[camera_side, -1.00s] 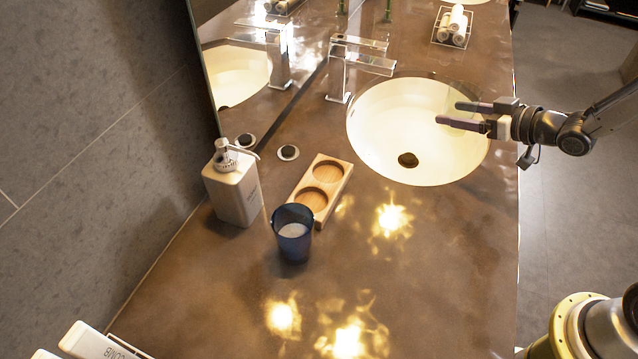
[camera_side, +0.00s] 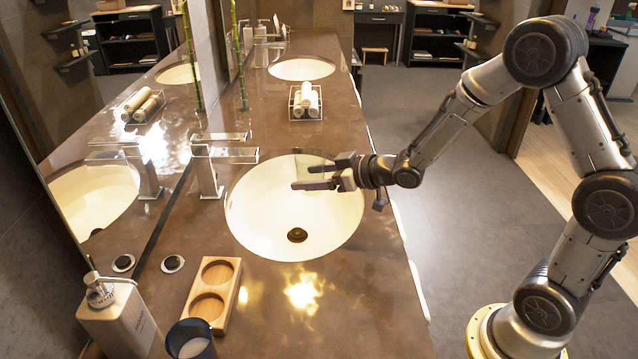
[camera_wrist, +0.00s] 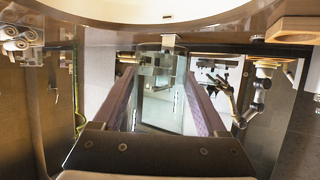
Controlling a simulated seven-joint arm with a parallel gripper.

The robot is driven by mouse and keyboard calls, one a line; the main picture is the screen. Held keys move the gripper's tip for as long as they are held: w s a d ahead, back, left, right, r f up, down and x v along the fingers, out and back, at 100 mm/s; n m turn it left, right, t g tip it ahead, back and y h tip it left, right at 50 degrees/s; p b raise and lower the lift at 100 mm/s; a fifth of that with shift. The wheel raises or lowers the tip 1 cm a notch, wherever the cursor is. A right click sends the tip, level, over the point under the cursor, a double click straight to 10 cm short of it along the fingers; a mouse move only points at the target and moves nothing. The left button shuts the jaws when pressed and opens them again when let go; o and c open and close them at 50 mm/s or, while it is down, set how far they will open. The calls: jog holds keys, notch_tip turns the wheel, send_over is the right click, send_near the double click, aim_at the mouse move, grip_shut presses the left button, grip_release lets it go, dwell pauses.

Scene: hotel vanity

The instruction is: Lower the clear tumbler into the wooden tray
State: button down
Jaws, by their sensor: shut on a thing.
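The clear tumbler (camera_wrist: 160,95) shows between my two fingers in the wrist view. It is very faint in the side view. My gripper (camera_side: 303,178) is shut on it and holds it above the white sink basin, apart from the tray. The wooden tray (camera_side: 212,290) lies on the counter to the lower left of the basin. It has two round recesses, and both look empty. A corner of what looks like the tray (camera_wrist: 293,31) shows at the top right of the wrist view.
A dark blue cup (camera_side: 191,343) stands close to the tray's near end. A white soap dispenser (camera_side: 116,318) stands left of the tray. The faucet (camera_side: 207,170) rises behind the basin (camera_side: 265,225). A rack of rolled towels (camera_side: 305,101) sits farther back. Counter right of the tray is clear.

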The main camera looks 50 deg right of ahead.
jog(key=w+a+n+y, duration=0.2)
jog(key=a, duration=0.8)
jog(key=n+g+y, duration=0.3)
jog(key=n+y, duration=0.1)
send_over(210, 313)
notch_tip(210, 313, down, 3)
jog(key=shift+w+r, duration=0.1)
jog(key=shift+w, duration=0.05)
jog(key=shift+f, duration=1.95)
jog(key=shift+f, duration=0.1)
grip_release()
